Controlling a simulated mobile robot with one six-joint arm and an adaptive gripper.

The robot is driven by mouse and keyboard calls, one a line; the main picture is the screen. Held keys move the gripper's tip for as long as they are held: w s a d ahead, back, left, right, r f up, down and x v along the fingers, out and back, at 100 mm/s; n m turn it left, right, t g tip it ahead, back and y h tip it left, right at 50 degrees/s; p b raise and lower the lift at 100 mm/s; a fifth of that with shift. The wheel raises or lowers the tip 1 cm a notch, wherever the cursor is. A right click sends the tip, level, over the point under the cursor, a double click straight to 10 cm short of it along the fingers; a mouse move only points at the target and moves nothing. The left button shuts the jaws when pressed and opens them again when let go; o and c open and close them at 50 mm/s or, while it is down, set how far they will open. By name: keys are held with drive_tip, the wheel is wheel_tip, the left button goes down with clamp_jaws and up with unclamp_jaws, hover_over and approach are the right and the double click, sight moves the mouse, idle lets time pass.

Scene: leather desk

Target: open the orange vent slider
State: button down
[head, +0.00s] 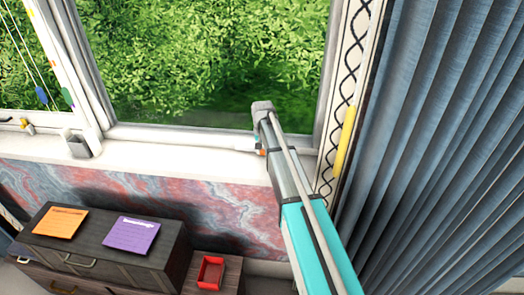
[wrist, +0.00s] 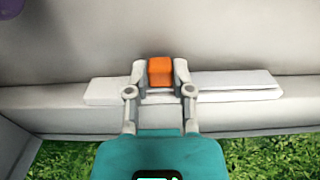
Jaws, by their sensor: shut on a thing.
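The orange vent slider (wrist: 160,71) is a small orange block on a white vent strip (wrist: 235,84) along the window frame. In the wrist view, my gripper (wrist: 160,76) has its two grey fingers on either side of the slider, shut on it. White strip shows on both sides of the fingers, with more to the right. In the head view, my gripper (head: 260,148) is at the bottom of the window, mostly hidden behind my arm. Only a bit of orange shows there.
A blue pleated curtain (head: 440,120) hangs at the right, beside a yellow strip (head: 345,142) on the patterned window edge. Below stand a dark cabinet (head: 165,258) with orange and purple notes, and a small red tray (head: 202,273). A grey box (head: 77,146) sits on the sill.

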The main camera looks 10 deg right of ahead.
drive_tip(key=d, duration=0.1)
drive_tip(key=s+d, duration=0.1)
drive_tip(key=d, duration=0.3)
drive_tip(key=shift+s+d, duration=0.15)
drive_tip(key=shift+s, duration=0.2)
drive_tip(key=shift+c, duration=2.4)
unclamp_jaws()
